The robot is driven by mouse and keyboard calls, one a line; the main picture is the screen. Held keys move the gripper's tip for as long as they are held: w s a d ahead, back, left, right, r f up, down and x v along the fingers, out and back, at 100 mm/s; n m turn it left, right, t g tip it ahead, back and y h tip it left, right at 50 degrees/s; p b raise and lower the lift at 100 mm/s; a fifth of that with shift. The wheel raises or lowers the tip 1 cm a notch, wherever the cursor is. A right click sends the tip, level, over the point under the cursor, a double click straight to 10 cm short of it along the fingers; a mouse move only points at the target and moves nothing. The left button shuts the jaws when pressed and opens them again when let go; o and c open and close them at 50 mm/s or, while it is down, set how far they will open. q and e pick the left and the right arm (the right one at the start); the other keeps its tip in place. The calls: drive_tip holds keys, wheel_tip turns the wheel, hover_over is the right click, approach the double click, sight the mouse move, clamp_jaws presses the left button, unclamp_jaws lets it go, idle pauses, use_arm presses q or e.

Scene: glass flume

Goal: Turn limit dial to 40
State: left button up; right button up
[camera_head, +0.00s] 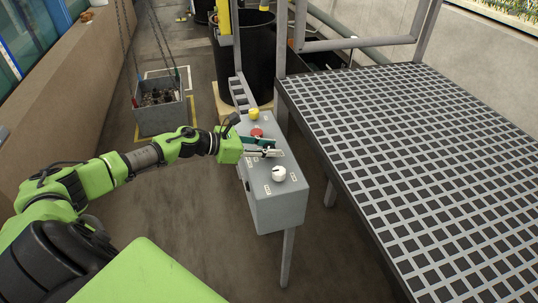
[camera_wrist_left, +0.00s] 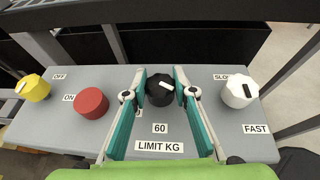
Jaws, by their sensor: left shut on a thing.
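The limit dial (camera_wrist_left: 157,98) is a round black knob with a white pointer mark, above the labels "60" and "LIMIT KG" on a grey control box (camera_head: 277,212). In the left wrist view its mark sits toward the right side of the knob. My left gripper (camera_wrist_left: 160,82) is shut on the dial, one teal-and-grey finger on each side. In the head view the left gripper (camera_head: 272,147) reaches across the box top and largely hides the dial. Any other scale numbers are not visible. My right gripper is not in view.
A red button (camera_wrist_left: 91,103) and a yellow knob (camera_wrist_left: 34,88) sit left of the dial in the wrist view; a white knob (camera_wrist_left: 239,91) marked "SLOW"/"FAST" sits right. A grated platform (camera_head: 420,150) stands beside the box. A chain-hung bin (camera_head: 160,119) is behind my left arm.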

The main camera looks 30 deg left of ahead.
sight(248, 162)
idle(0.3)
use_arm(q)
drive_tip(key=o, duration=1.1)
drive_tip(key=v, duration=0.7)
drive_tip(key=shift+s+a, duration=0.15)
drive_tip(key=shift+a, duration=0.1)
drive_tip(key=shift+v, duration=2.25)
drive_tip(key=shift+r, duration=0.15)
